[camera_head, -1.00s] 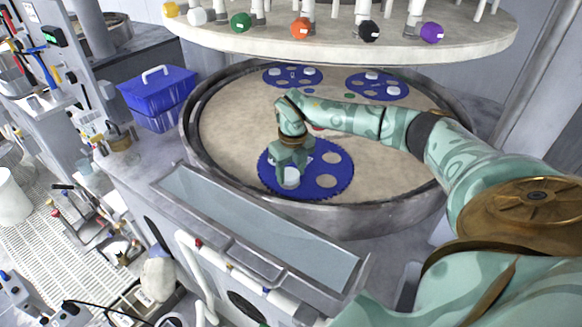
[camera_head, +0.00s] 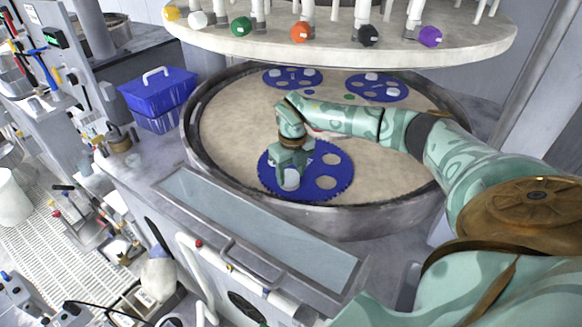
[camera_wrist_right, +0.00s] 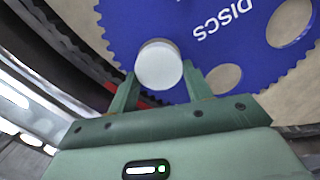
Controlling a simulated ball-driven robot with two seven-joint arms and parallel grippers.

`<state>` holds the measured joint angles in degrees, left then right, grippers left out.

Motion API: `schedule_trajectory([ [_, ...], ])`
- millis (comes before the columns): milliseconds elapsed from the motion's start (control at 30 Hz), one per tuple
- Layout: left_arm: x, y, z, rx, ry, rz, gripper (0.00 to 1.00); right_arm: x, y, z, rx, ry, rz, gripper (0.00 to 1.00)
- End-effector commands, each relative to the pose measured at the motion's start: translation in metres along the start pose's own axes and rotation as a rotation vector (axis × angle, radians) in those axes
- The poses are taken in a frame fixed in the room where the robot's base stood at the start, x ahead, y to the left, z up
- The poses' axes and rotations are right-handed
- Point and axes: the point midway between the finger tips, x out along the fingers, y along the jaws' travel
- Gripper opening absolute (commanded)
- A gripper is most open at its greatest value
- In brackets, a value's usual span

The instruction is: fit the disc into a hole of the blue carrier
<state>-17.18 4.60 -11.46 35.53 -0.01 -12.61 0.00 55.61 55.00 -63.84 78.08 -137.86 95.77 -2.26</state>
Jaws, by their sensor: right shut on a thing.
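The blue carrier (camera_head: 340,187), a toothed blue plate with round holes, lies on the beige platen near its front edge. My right gripper (camera_head: 290,176) is over the carrier's left part, pointing down. It is shut on a whitish disc (camera_head: 291,180). In the right wrist view the disc (camera_wrist_right: 159,64) sits between the two fingers of the gripper (camera_wrist_right: 160,88), in front of the carrier (camera_wrist_right: 235,45). The word DISCS shows on the carrier there. The hole below the disc is hidden, so I cannot tell whether the disc touches the carrier. My left gripper is not in view.
The round platen (camera_head: 235,115) has a raised grey rim. Two more blue carriers, the back left one (camera_head: 271,74) and the back right one (camera_head: 385,92), lie behind. A white upper plate (camera_head: 340,45) overhangs the back. A blue lidded box (camera_head: 158,86) stands left.

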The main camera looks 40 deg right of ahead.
Motion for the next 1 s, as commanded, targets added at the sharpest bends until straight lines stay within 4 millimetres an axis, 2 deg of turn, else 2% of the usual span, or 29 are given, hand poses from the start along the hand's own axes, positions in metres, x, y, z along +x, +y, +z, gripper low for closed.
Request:
schedule_trajectory([
  [533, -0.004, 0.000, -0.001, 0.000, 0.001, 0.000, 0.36, 0.001, 0.000, 0.000, 0.000, 0.000, 0.000, 0.21],
  [1000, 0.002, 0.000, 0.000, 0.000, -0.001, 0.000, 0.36, 0.012, 0.000, 0.000, 0.000, 0.000, 0.000, 0.21],
])
